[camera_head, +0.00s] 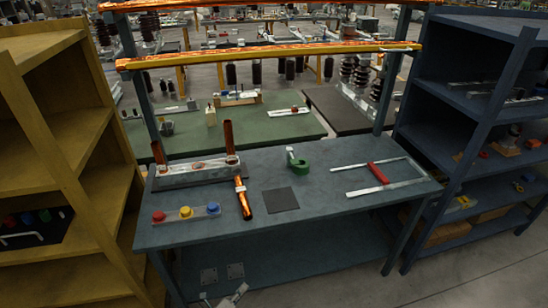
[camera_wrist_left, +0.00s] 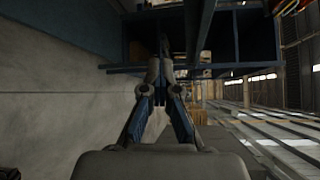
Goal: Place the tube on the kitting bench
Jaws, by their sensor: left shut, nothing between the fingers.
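A brown-orange tube (camera_head: 243,198) lies on the blue bench (camera_head: 330,222), with a pale band near its upper end. Two more brown tubes, a left one (camera_head: 158,156) and a taller right one (camera_head: 230,142), stand upright at a pale rack (camera_head: 195,176) on the bench's back left. The frames do not show which tube or bench the task names. My right gripper is not in view.
A dark square (camera_head: 281,199), a green tape roll (camera_head: 300,167), a red-handled frame (camera_head: 378,173) and a strip with coloured buttons (camera_head: 186,213) lie on the bench. A yellow shelf (camera_head: 92,120) stands left, a blue shelf (camera_head: 470,95) right. The bench's front middle is clear.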

